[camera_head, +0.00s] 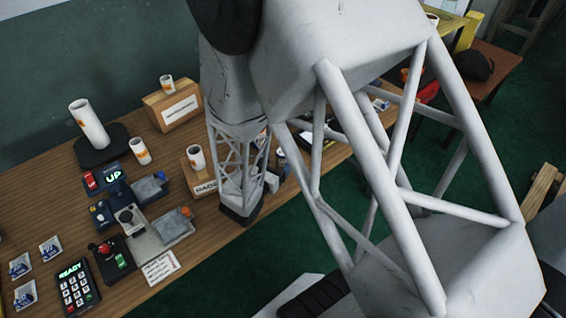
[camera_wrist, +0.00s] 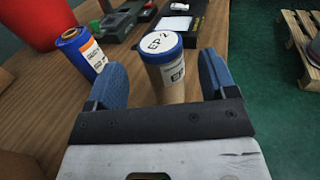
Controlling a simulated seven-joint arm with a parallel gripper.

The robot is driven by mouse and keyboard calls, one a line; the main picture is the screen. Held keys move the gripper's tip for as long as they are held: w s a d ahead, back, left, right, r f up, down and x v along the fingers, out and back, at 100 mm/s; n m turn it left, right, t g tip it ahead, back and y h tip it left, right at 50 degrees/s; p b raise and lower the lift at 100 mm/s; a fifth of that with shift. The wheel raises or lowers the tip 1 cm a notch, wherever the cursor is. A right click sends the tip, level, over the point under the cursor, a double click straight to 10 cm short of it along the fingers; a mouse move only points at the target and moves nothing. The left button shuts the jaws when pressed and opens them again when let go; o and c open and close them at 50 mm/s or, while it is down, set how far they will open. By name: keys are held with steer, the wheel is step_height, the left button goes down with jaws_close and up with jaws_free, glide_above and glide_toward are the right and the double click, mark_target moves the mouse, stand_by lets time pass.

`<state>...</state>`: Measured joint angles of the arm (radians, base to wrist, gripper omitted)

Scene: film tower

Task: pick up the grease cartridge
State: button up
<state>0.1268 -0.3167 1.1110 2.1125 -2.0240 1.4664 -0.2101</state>
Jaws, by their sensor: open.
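The grease cartridge (camera_wrist: 172,78) appears to be the upright cardboard-brown cylinder with a blue-rimmed white lid marked "EP 2", in the wrist view. It stands on the wooden table between the two blue fingers of my gripper (camera_wrist: 163,78). The fingers are open, one on each side, with a visible gap to the left finger and a smaller one to the right. In the head view my own arm covers much of this area, and I cannot make out the fingers.
A blue roll with an orange-white label (camera_wrist: 80,48) stands left of the left finger, near a red container (camera_wrist: 30,22). A black tray (camera_wrist: 178,24) lies behind. The table's right edge is close, with green floor and a pallet (camera_wrist: 303,38) beyond. A keypad (camera_head: 75,287) lies far left.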

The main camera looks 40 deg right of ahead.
steer(key=shift+d, duration=0.25)
stand_by(0.3)
steer(key=shift+x, duration=2.45)
steer(key=c, duration=1.1)
steer(key=shift+o, duration=0.2)
steer(key=shift+r, duration=0.1)
